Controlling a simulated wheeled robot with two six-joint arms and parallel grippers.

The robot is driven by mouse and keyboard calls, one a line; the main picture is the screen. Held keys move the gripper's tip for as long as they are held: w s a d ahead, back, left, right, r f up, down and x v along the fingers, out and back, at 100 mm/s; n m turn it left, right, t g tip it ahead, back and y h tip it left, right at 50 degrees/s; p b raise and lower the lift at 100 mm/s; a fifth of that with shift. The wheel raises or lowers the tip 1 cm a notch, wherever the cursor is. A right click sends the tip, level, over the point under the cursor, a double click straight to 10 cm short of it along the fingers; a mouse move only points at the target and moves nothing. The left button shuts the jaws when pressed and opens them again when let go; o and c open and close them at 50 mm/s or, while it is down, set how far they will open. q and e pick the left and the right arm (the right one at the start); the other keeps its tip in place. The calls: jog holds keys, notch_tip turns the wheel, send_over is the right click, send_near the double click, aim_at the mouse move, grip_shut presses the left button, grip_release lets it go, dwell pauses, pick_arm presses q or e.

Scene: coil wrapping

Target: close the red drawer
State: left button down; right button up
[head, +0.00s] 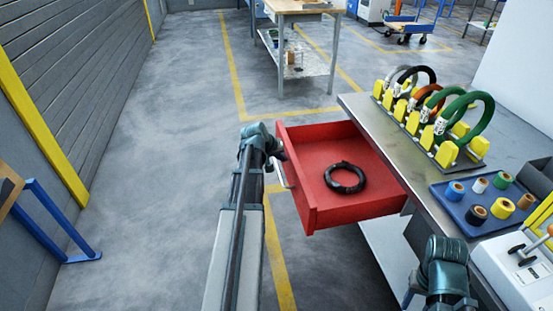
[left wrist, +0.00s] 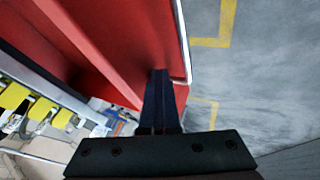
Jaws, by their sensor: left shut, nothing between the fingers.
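The red drawer (head: 318,207) stands open, pulled out to the left from under the metal workbench top. A black coil (head: 345,178) lies inside it. Its pale bar handle (head: 281,173) is on the front panel. My left gripper (head: 276,160) is shut and empty at the drawer front, close to the handle's far end. Whether it touches is unclear. In the left wrist view, the shut fingers (left wrist: 158,100) overlap the red drawer panel (left wrist: 135,35). The teal end of my right arm (head: 445,268) is at the lower right; its fingers cannot be made out.
The bench holds a rack (head: 432,135) of coloured coils and a blue tray (head: 478,205) of tape rolls. A white machine (head: 515,275) stands nearer. Open floor (head: 165,150) lies left of the drawer. A wooden-topped table (head: 300,6) stands farther back.

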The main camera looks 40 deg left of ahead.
pick_arm(q)
jog(key=w+d, duration=0.5)
jog(key=w, duration=0.2)
jog(key=w+d, duration=0.6)
jog(key=w, duration=0.1)
jog(key=w+d, duration=0.6)
jog(key=w, duration=0.1)
jog(key=shift+w, duration=0.3)
jog(key=shift+a, duration=0.1)
